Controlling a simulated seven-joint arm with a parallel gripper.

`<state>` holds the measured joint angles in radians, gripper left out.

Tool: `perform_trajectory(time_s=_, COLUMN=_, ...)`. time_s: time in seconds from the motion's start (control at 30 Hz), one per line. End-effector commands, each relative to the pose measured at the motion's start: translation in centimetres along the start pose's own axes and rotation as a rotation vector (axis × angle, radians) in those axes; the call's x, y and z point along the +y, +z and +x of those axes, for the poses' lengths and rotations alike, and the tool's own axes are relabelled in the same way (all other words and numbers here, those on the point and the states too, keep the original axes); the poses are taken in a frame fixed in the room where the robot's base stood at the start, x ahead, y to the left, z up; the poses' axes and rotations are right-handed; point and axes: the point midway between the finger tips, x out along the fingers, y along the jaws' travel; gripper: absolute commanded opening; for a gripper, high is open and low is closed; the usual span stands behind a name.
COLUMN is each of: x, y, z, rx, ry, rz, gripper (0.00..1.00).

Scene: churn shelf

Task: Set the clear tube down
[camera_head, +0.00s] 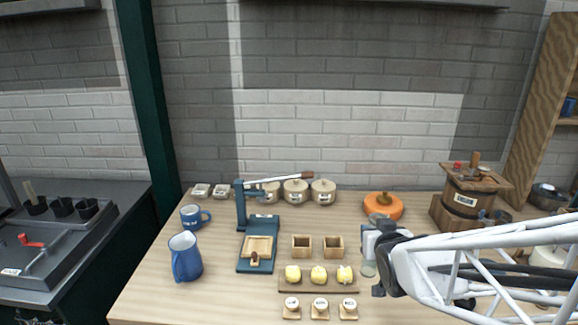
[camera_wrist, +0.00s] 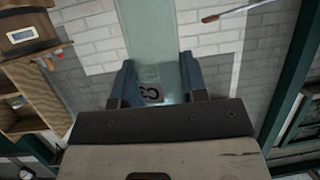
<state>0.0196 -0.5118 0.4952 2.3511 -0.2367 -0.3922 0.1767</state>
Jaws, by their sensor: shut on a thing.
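The clear tube (camera_wrist: 150,35) is a pale, see-through cylinder with a dark mark near its held end in the wrist view. My gripper (camera_wrist: 156,78) is shut on it, with one blue finger on each side. In the head view my gripper (camera_head: 374,242) is over the right-middle of the wooden table (camera_head: 225,295). There, part of the tube (camera_head: 368,268) shows below the fingers, looking roughly upright. The gripper hides much of the tube, and I cannot tell whether its lower end touches the table.
Yellow pieces on a wooden board (camera_head: 318,287) and two small wooden boxes (camera_head: 333,246) stand left of my gripper. An orange round pot (camera_head: 384,206) is behind it. A blue press (camera_head: 257,240), blue jug (camera_head: 185,257) and mug (camera_head: 194,217) stand further left. A wooden churn (camera_head: 466,200) is back right.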

Motion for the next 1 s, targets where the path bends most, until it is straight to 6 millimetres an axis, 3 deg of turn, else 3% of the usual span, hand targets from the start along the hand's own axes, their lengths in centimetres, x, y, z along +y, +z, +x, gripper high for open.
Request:
perform_trajectory(time_s=0.47, x=-9.4, y=0.5, z=-1.8, rx=0.005, ry=-0.206, rz=-0.083, gripper=0.16)
perform_trajectory(time_s=1.0, x=-19.0, y=2.1, z=-5.5, rx=0.001, ry=-0.437, rz=-0.175, gripper=0.16)
